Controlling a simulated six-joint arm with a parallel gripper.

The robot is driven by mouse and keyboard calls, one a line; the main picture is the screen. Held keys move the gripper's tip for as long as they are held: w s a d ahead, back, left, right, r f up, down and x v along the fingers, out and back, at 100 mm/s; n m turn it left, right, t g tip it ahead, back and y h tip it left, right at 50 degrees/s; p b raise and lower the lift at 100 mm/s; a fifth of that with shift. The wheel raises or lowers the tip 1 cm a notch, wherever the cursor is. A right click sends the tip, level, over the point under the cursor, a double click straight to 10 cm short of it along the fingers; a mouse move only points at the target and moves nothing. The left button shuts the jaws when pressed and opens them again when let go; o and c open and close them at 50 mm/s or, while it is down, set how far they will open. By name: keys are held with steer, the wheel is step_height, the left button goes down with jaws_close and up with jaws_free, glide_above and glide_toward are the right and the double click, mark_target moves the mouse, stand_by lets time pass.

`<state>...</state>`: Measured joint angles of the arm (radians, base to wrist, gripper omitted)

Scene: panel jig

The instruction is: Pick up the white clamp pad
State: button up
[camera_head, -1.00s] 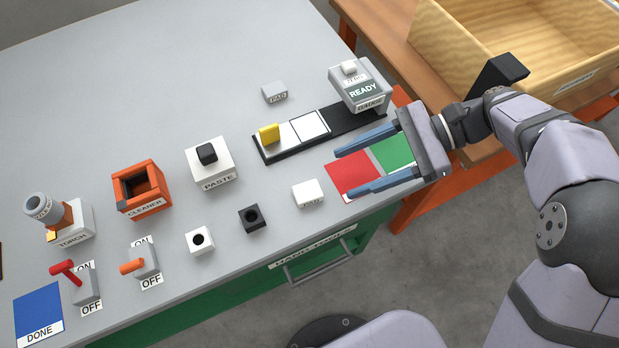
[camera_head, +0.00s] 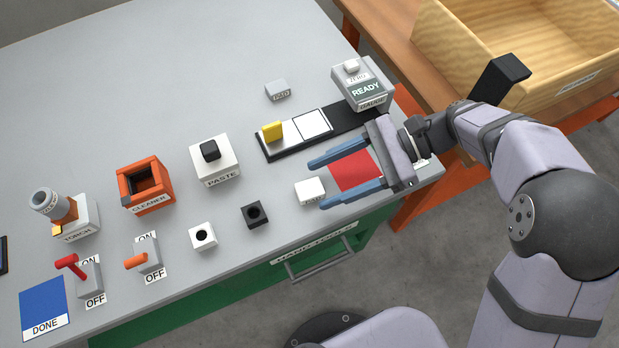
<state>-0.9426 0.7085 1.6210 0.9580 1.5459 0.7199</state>
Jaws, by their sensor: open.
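The white clamp pad (camera_head: 310,191) is a small white block with a label on its front face, lying on the grey bench top near its front edge. My gripper (camera_head: 318,184) is open and empty, with its two blue fingers pointing left. The fingertips are right at the pad's right side in the picture; the lower fingertip is close to its lower right corner and the upper one is above and behind it. I cannot tell whether they touch it or how high they are.
A red square (camera_head: 352,171) lies under the fingers. A black strip (camera_head: 345,119) with a yellow block (camera_head: 272,132) and the gauge (camera_head: 362,84) stand behind. A grey block (camera_head: 278,90) lies farther back. A black holed block (camera_head: 255,215) sits left of the pad.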

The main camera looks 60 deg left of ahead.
mark_target(310, 190)
steer(key=shift+x, duration=1.25)
steer(key=shift+c, duration=0.3)
steer(key=c, duration=1.1)
steer(key=shift+c, duration=0.2)
